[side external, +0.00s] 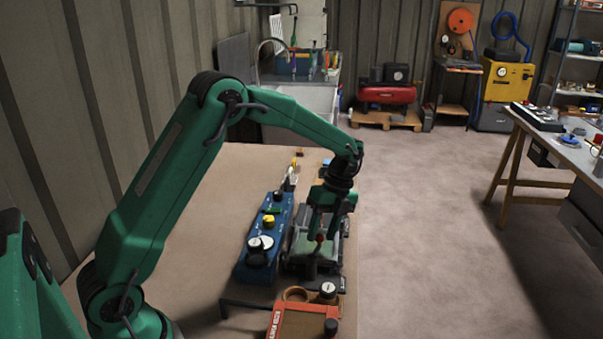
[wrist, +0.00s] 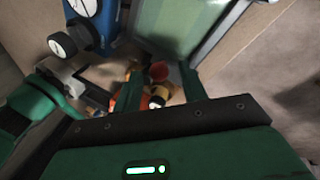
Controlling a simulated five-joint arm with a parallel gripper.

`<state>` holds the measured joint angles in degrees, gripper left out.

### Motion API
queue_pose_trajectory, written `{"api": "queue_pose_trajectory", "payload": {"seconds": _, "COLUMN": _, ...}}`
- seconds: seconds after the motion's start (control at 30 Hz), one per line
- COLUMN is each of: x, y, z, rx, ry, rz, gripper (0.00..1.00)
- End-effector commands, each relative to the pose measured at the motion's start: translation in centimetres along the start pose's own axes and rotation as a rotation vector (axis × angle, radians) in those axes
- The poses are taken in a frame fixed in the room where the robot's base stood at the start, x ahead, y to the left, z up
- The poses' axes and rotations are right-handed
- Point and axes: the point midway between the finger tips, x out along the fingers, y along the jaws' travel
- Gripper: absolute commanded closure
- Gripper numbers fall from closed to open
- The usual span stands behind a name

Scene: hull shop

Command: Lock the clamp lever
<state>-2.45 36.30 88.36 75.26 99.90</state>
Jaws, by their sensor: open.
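The clamp lever shows a red ball knob (side external: 320,238) on a dark stem, over a dark clamp base (side external: 313,267) near the right edge of the bench. My gripper (side external: 323,229) points down at the clamp, with its fingers close around the red knob. In the wrist view the red knob (wrist: 158,72) shows between the two green fingers of my gripper (wrist: 159,76), with a visible gap between them. My gripper is open. Whether either finger touches the knob is unclear. The lower part of the lever is largely hidden.
A blue panel with several knobs (side external: 246,268) stands close left of the clamp. A red-orange box (side external: 303,322) sits in front of it. The brown bench top (side external: 205,235) is clear to the left. The floor lies beyond the bench's right edge.

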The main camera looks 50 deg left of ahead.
Motion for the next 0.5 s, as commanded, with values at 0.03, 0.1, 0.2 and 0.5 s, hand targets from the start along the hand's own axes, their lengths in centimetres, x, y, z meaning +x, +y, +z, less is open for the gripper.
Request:
{"api": "queue_pose_trajectory", "payload": {"seconds": 0.03, "x": 0.04, "y": 0.0, "z": 0.01, "rx": 0.0, "ry": 0.0, "rz": 0.0, "gripper": 0.58}}
{"api": "queue_pose_trajectory", "payload": {"seconds": 0.1, "x": 0.04, "y": 0.0, "z": 0.01, "rx": 0.0, "ry": 0.0, "rz": 0.0, "gripper": 0.58}}
{"api": "queue_pose_trajectory", "payload": {"seconds": 0.2, "x": 0.03, "y": 0.01, "z": 0.0, "rx": 0.0, "ry": 0.0, "rz": 0.001, "gripper": 0.6}}
{"api": "queue_pose_trajectory", "payload": {"seconds": 0.5, "x": 0.01, "y": 0.01, "z": 0.0, "rx": 0.0, "ry": 0.0, "rz": 0.001, "gripper": 1.0}}
